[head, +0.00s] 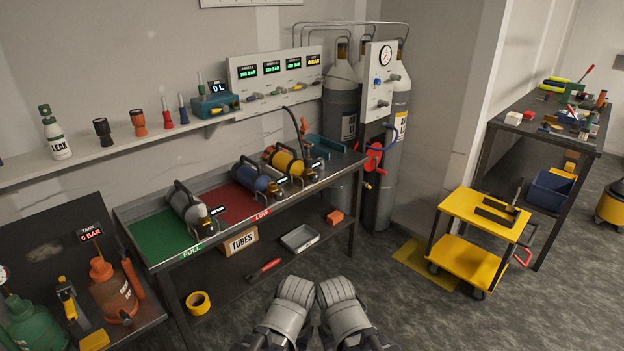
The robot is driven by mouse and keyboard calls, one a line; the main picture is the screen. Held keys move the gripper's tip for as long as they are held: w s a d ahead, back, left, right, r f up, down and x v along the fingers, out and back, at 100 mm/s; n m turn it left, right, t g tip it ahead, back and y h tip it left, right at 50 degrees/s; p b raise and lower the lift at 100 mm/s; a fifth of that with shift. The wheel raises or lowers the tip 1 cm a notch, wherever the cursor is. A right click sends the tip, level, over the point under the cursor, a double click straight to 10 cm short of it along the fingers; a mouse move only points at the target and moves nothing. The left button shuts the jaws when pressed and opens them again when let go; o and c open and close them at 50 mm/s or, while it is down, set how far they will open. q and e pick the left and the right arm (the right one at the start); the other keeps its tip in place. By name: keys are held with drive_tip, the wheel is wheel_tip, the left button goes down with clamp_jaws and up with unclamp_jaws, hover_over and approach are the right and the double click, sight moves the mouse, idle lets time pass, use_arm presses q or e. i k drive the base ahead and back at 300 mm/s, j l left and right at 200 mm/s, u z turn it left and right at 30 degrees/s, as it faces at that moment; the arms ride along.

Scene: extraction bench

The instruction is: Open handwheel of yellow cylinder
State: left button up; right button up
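The yellow cylinder (285,161) lies on its side on the long bench (190,257), towards the right end. It has a dark carry handle, and brass-coloured valve parts (308,174) at its near right end. The handwheel is too small to make out clearly, so its setting cannot be told. My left gripper (297,284) and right gripper (335,284) are side by side at the bottom centre, in front of the bench and apart from the cylinder. Nothing shows in either one, and their finger gaps cannot be made out.
A blue cylinder (249,177) and a grey cylinder (184,207) lie left of the yellow one. Tall grey cylinders (341,111) with a red wheel (373,157) stand behind the bench's right end. A yellow cart (484,213) stands right. Floor between is clear.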

sight(315, 177)
drive_tip(key=i+l+z, duration=0.1)
drive_tip(key=i+l, duration=0.15)
drive_tip(key=i, duration=0.4)
drive_tip(key=i+l, duration=0.2)
drive_tip(key=i, duration=0.45)
drive_tip(key=i+l+z, duration=0.15)
drive_tip(key=i, duration=0.5)
